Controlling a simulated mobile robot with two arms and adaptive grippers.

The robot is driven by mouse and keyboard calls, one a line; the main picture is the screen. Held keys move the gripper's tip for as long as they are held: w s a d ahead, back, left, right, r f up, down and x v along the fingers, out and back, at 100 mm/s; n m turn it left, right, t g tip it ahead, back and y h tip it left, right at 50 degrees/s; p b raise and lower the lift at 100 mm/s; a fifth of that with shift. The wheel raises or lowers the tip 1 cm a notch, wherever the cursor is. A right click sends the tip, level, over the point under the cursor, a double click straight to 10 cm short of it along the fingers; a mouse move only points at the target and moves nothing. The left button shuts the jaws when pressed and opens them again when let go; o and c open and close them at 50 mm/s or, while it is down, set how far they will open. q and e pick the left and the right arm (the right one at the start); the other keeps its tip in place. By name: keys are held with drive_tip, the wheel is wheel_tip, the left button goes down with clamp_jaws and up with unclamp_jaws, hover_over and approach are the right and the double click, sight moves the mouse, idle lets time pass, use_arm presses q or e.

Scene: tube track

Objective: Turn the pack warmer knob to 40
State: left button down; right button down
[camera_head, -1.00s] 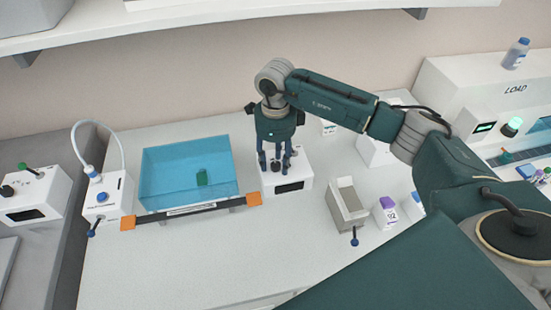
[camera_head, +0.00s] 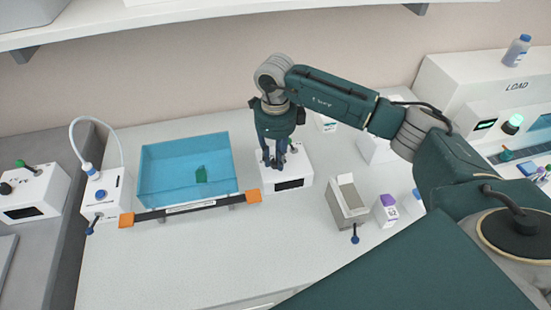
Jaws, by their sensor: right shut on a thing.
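A small white box (camera_head: 300,170) with a dark front window stands on the bench right of the blue bath; I take it for the pack warmer. My right gripper (camera_head: 274,163) points straight down over its top left part. Its fingers are shut on the knob there, which they almost wholly hide. The knob's pointer and the scale marks, including 40, cannot be read from here. My left gripper is not in view.
An open grey box (camera_head: 347,205) and a purple-capped container (camera_head: 386,211) stand to the right. The front bench is clear.

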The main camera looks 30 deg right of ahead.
sight(275, 160)
drive_tip(key=m+b, duration=0.1)
drive_tip(key=m, duration=0.3)
drive_tip(key=shift+w, duration=0.1)
drive_tip(key=shift+r+m+b, duration=0.1)
drive_tip(key=shift+m+b, duration=0.45)
drive_tip(key=shift+m, duration=1.05)
drive_tip(key=c, duration=1.5)
unclamp_jaws()
wheel_tip(275, 160, up, 12)
